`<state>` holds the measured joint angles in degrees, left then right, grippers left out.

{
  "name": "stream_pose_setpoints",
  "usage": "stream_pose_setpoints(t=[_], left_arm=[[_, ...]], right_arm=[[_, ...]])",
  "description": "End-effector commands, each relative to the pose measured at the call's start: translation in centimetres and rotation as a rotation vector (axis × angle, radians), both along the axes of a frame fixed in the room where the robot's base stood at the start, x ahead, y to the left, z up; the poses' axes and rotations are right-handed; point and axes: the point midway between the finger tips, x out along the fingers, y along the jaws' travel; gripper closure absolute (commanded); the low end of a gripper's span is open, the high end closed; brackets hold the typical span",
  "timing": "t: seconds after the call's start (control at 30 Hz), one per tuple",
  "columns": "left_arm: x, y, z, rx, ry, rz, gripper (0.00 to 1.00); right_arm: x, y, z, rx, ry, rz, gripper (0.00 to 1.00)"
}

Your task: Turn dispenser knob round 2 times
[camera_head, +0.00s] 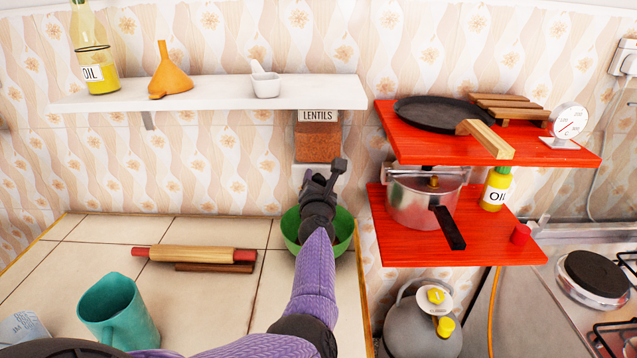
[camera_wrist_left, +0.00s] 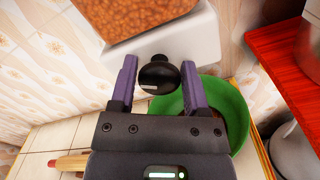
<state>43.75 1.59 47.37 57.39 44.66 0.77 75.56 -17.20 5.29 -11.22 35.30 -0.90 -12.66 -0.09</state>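The lentil dispenser (camera_head: 318,143) hangs on the wall under the white shelf, with its "LENTILS" label and brown lentils showing. In the left wrist view its white lower body (camera_wrist_left: 190,40) and black round knob (camera_wrist_left: 158,74) are close. My left gripper (camera_head: 322,180) is in front of the dispenser's lower part and hides the knob in the head view. In the left wrist view, the fingers of my left gripper (camera_wrist_left: 159,68) are spread, one on each side of the knob, with narrow gaps. A green bowl (camera_head: 343,226) stands below. My right gripper is not in view.
Red shelves (camera_head: 400,252) with a pot and an oil bottle stand close at the right. The white shelf (camera_head: 210,95) is above. A rolling pin (camera_head: 195,254) and a teal mug (camera_head: 118,312) are on the tiled counter, which is otherwise mostly clear.

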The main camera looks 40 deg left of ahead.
Motion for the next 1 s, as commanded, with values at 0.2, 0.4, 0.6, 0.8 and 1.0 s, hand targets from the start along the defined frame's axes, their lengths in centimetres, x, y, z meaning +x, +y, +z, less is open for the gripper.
stream_pose_setpoints(t=[0.2,0.4,0.6,0.8,1.0], left_arm=[[-0.01,-0.02,-0.03,0.000,0.000,0.000,0.89],[-0.01,-0.03,-0.05,0.003,0.003,-0.001,1.00],[-0.01,-0.02,-0.04,0.041,0.036,0.000,1.00],[0.02,-0.09,-0.08,0.143,0.123,-0.001,1.00],[0.05,-0.12,-0.11,0.284,0.242,-0.002,1.00]], right_arm=[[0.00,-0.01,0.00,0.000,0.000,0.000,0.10],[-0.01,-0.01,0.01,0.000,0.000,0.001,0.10],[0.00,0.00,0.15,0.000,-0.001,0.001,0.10],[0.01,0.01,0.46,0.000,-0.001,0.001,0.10],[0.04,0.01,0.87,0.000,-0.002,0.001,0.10]])
